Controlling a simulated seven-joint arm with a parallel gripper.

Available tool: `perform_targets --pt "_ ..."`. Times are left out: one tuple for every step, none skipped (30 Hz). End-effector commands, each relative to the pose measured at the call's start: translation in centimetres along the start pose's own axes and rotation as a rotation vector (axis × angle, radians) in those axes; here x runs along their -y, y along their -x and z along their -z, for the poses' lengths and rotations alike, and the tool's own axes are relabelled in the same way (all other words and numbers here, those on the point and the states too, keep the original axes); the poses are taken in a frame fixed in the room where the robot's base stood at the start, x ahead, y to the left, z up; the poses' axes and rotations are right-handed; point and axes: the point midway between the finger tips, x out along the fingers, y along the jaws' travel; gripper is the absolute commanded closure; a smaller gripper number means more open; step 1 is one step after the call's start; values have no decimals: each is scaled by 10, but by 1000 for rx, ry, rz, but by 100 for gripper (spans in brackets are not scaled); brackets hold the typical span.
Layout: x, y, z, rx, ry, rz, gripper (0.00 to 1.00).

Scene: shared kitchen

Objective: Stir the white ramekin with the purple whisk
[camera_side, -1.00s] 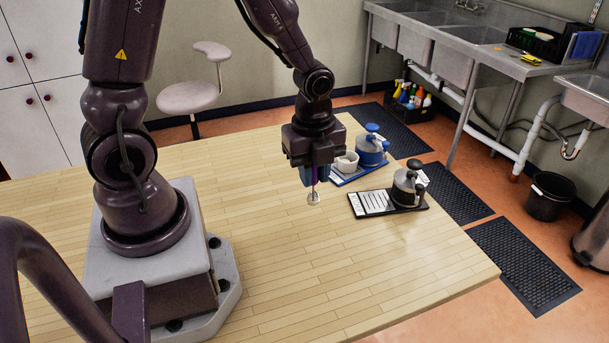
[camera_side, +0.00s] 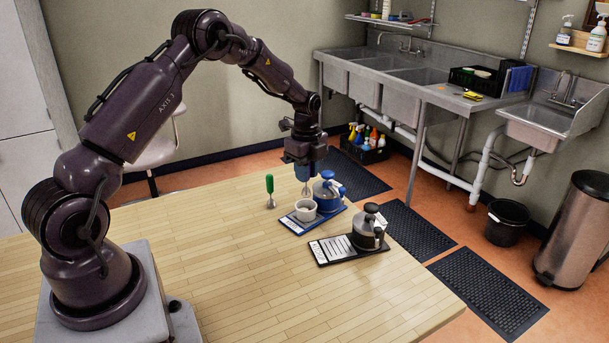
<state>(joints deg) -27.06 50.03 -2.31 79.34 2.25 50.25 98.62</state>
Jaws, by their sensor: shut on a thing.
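My gripper (camera_side: 305,178) points down over the far part of the table, shut on the whisk (camera_side: 306,191). The fingers hide most of its handle; only the pale metal wire head shows below them. The white ramekin (camera_side: 305,213) stands upright on a blue tray (camera_side: 294,225). The whisk head is right above the ramekin's rim in the picture. I cannot tell whether its tip is inside the ramekin or just above or behind it.
A blue pot (camera_side: 327,194) stands on the blue tray, close right of the whisk. A grey and black pot (camera_side: 368,231) stands on a black tray (camera_side: 322,254) nearer the front. A green-handled whisk (camera_side: 270,190) stands upright to the left. The table's left and front are clear.

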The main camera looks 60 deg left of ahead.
Motion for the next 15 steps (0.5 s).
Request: perform_targets --pt "0 -4 0 0 0 -1 100" --pt "0 -6 0 0 0 -1 100" --pt "0 -9 0 0 -1 -2 100" --pt "0 -11 0 0 -1 -2 100" --pt "0 -14 1 0 -1 -1 100" --pt "0 -17 1 0 -1 -1 100" --pt "0 -20 1 0 -1 -1 100" --pt "0 -22 1 0 -1 -1 100" --pt "-1 -25 1 0 -1 -1 100" --pt "-1 -28 1 0 -1 -1 100" --pt "-1 -30 1 0 -1 -1 100" --pt "-1 -33 1 0 -1 -1 100" --pt "-1 -36 0 0 -1 -1 100" --pt "-1 -38 0 0 -1 -1 100" --pt "-1 -41 0 0 -1 -1 100"
